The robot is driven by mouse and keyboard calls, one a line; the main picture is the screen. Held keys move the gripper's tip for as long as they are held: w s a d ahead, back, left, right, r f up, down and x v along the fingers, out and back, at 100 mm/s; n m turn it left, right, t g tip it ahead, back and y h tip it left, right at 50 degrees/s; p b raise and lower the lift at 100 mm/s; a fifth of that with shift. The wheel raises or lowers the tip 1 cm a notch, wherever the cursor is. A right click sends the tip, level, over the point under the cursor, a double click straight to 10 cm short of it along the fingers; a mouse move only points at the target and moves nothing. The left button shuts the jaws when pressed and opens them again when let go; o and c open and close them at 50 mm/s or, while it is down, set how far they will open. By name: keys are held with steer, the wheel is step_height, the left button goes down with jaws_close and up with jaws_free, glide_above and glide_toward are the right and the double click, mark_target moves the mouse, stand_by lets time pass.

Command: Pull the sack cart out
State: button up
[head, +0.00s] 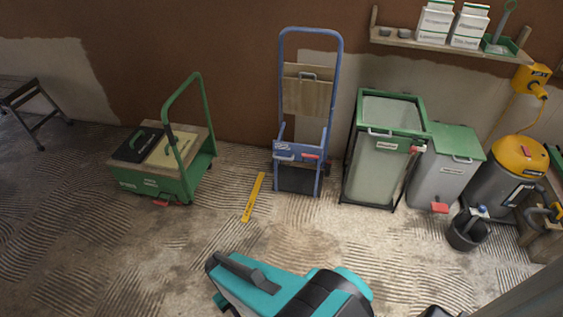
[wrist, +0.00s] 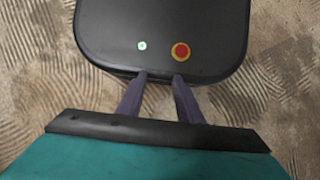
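The blue sack cart (head: 283,90) stands upright against the back wall in the middle of the head view. It has a tall looped frame, a wooden board with a grey handle, a lower blue crossbar with a red part, and a dark foot plate on the floor. My gripper (wrist: 160,76) shows in the wrist view as two dark fingers with a gap between them, with nothing held. It is over my own dark base, away from the cart. In the head view my teal arm is at the bottom; the fingers cannot be made out there.
A green trolley (head: 150,185) stands left of the cart. A yellow strip (head: 254,197) lies on the floor before it. Right are a green-framed bin (head: 376,165), a grey bin (head: 440,180), a black bucket (head: 468,233) and a yellow-topped vacuum (head: 510,165). A shelf (head: 450,45) hangs above.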

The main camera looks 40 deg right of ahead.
steer(key=shift+a, duration=0.15)
steer(key=w+d+f+n+t+h+b, duration=0.15)
steer(key=w+d+f+t+b, duration=0.5)
steer(key=w+d, duration=0.65)
steer(key=w+d+f+n+t+h+b, duration=0.1)
steer(key=w+d+f+t+b, duration=0.2)
steer(key=w+d, duration=0.55)
steer(key=w+d+f+n+t+h+b, duration=0.1)
steer(key=w+d+f+t+h+b, duration=0.15)
steer(key=w+d+b, duration=0.5)
steer(key=w+d+r+n+t+h+b, duration=0.1)
steer(key=w+d+r+n+t+b, duration=0.2)
steer(key=d, duration=0.7)
steer(key=w+d+r+n+t+h+b, duration=0.1)
steer(key=w+d+t+b, duration=0.2)
steer(key=w+d+b, duration=0.5)
steer(key=s+d+r+n+t+y+b, duration=0.1)
steer(key=s+d+r+n+t+b, duration=0.2)
steer(key=d+n, duration=0.2)
steer(key=s+d+r+n+t+y+b, duration=0.2)
steer(key=s+d+n+t+b, duration=0.1)
steer(key=d, duration=0.7)
steer(key=shift+s+r+n+t+b, duration=0.3)
steer(key=shift+s+r+n+b, duration=0.1)
steer(key=shift+s+n+b, duration=0.4)
